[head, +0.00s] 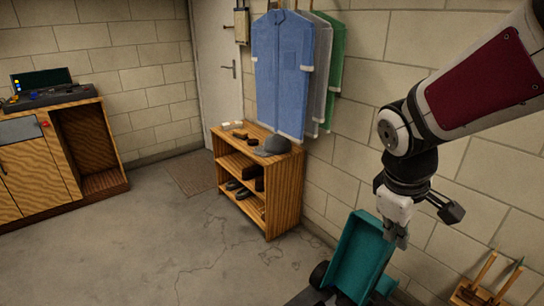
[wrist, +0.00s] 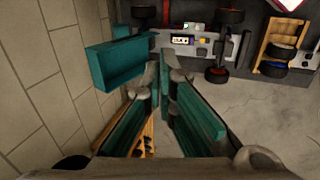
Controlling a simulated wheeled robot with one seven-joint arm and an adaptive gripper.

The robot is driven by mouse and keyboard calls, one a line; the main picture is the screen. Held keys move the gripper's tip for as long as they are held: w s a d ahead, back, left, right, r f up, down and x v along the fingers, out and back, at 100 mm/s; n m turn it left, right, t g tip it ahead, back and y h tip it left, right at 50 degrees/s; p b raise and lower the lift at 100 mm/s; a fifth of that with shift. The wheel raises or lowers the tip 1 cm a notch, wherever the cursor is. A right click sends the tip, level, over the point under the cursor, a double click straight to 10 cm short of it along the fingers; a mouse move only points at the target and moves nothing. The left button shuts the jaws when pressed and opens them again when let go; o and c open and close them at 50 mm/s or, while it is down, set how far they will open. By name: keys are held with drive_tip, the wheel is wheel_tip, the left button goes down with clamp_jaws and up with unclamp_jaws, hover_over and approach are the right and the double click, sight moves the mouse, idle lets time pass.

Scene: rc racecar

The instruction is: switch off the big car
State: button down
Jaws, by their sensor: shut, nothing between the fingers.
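The big car shows in the head view at the bottom right as a teal panel (head: 365,255) with a dark wheel (head: 318,273). My gripper (head: 400,240) points down close beside this panel, and I cannot tell whether it touches. In the wrist view, my gripper (wrist: 163,60) is shut and empty. Teal parts show around and between its links, and a teal box-like piece (wrist: 115,62) stands to its left. Beyond the fingertips lies a grey plate (wrist: 190,46) with small light and yellow parts, between dark wheels (wrist: 217,75). I cannot make out a switch.
A wooden rack with tools (head: 488,283) stands at the lower right. A wooden shelf (head: 285,205) with shoes and a cap stands by the block wall. A wooden cabinet (head: 45,165) is at the left. Shirts (head: 280,75) hang above the shelf.

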drive_tip(key=w+d+f+n+g+b, duration=0.1)
drive_tip(key=w+f+n+b, duration=0.25)
drive_tip(key=f, duration=0.85)
drive_tip(key=w+d+f+n+g+y+b, duration=0.1)
drive_tip(key=w+f+n+b, duration=0.3)
drive_tip(key=f, duration=0.9)
drive_tip(key=w+d+f+n+b, duration=0.25)
drive_tip(key=w+f, duration=0.25)
drive_tip(key=f, duration=0.7)
drive_tip(key=s+a+f+n+y+b, duration=0.1)
drive_tip(key=s+a+f+n+b, duration=0.1)
drive_tip(key=f, duration=1)
drive_tip(key=s+a+f+n+g+y+b, duration=0.1)
drive_tip(key=a+f+b, duration=0.4)
drive_tip(key=f, duration=0.8)
drive_tip(key=s+a+f+n+y+b, duration=0.3)
drive_tip(key=a+f+n, duration=0.1)
drive_tip(key=f, duration=0.8)
drive_tip(key=shift+s+a+f+n+g, duration=0.15)
drive_tip(key=shift+n+g, duration=0.25)
drive_tip(key=shift+n, duration=0.1)
